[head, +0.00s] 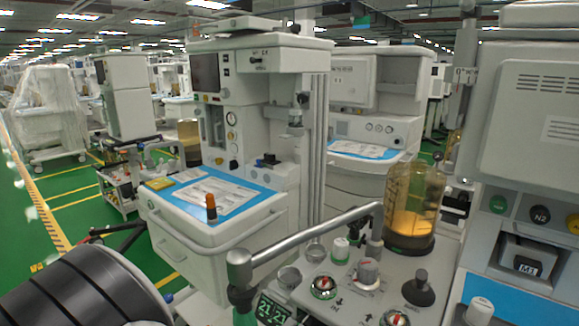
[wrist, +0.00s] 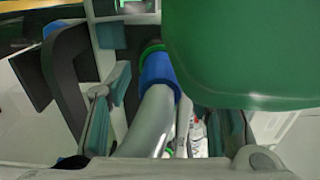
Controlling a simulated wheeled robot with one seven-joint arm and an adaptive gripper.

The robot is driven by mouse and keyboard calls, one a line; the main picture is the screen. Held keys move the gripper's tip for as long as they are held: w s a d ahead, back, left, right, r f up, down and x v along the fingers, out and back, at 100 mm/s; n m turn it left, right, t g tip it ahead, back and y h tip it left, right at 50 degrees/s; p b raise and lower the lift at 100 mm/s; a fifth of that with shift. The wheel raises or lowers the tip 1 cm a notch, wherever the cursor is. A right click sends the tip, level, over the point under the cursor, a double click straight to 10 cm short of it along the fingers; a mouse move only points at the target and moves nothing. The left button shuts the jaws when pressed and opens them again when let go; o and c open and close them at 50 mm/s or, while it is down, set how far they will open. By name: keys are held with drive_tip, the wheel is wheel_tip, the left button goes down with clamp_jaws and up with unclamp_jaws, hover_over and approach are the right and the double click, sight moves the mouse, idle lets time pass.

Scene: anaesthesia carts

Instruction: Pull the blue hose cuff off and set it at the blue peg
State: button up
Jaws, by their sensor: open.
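In the wrist view the blue hose cuff (wrist: 157,69) sits around the end of a grey hose (wrist: 152,122), against a green ring (wrist: 152,47). My gripper (wrist: 162,112) is open, with one finger left of the hose and the other to its right. The hose runs between the fingers, and the cuff shows beyond them; I cannot tell whether either finger touches it. I cannot make out the blue peg for certain in either view. My gripper and the cuff do not show clearly in the head view.
A large green rounded body (wrist: 245,50) fills the wrist view's upper right, close to the right finger. A dark bracket (wrist: 68,75) stands at left. In the head view, a grey bar (head: 310,232) crosses before an amber canister (head: 412,205) and knobs; a cart (head: 215,245) stands behind.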

idle(0.8)
clamp_jaws()
drive_tip(key=shift+s+a, duration=0.1)
drive_tip(key=shift+p+v, duration=0.95)
drive_tip(key=shift+v, duration=1.95)
